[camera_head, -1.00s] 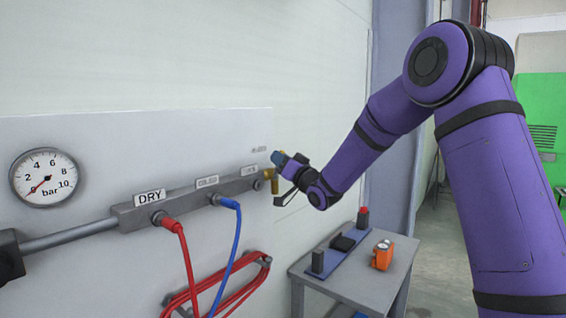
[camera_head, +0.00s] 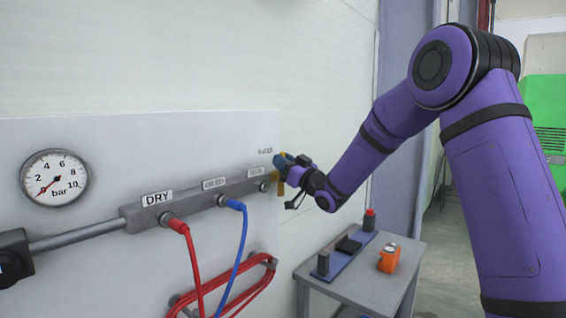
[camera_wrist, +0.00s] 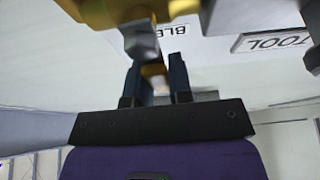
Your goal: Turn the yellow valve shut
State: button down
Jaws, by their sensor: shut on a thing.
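The yellow valve (camera_head: 279,187) sits at the right end of the grey manifold on the wall panel. Its brass-yellow body fills the top left of the wrist view (camera_wrist: 100,12). My gripper (camera_head: 283,165) is at the valve, with its blue fingers beside the yellow part. In the wrist view my gripper (camera_wrist: 154,85) has a finger on each side of a narrow yellow-brown handle, shut on it. The handle's far part is hidden behind a grey fitting. In the head view the gripper hides part of the valve.
A gauge (camera_head: 54,177) marked in bar is on the panel, its needle near the low end. Red (camera_head: 192,262) and blue (camera_head: 240,245) hoses hang from the manifold (camera_head: 185,202). A small table (camera_head: 345,283) with an orange device (camera_head: 389,257) stands below my arm.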

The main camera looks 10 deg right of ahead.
jog(key=shift+f, duration=0.1)
jog(key=c, duration=1)
grip_release()
jog(key=v, duration=1.1)
